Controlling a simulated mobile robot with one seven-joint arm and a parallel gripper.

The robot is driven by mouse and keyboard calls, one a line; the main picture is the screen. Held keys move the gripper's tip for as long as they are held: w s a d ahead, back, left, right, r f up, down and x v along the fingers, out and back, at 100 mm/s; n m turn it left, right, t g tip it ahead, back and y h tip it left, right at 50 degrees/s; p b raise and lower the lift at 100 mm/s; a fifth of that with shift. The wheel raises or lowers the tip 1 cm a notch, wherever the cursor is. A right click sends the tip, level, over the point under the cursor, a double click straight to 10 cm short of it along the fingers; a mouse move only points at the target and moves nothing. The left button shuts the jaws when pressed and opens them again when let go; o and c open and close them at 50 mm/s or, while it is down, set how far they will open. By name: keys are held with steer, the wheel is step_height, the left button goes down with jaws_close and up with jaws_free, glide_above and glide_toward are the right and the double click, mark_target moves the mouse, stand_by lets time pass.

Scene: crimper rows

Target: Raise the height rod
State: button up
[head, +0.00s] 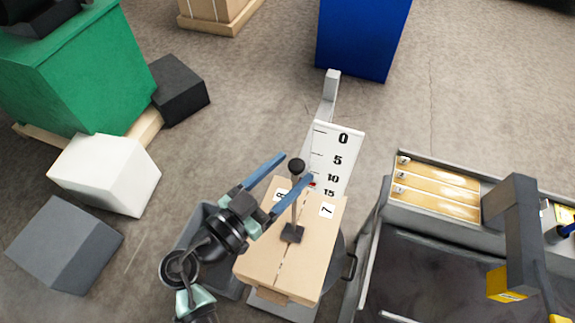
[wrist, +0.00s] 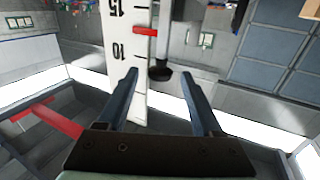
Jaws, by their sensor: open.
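The height rod (head: 295,203) is a thin grey upright rod with a black ball knob (head: 297,165), rising from a dark block on a tan box-like top. My gripper (head: 298,167) is open, its two blue fingers on either side of the rod near the knob. In the wrist view the knob (wrist: 160,73) shows between the open fingertips (wrist: 160,75), apart from both; depth is hard to tell. A white scale (head: 340,150) marked 0, 5, 10, 15 stands behind, with a red pointer (wrist: 145,31) between 10 and 15.
The tan top (head: 268,258) carries labels, one reading 7. A grey bench (head: 440,222) with wooden slats stands at the right. A blue bin (head: 360,35) is behind, and a green container (head: 80,75) and white box (head: 105,172) are at left. Floor between them is clear.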

steer(key=shift+w+d, duration=0.1)
jaws_close()
stand_by(0.3)
stand_by(1.1)
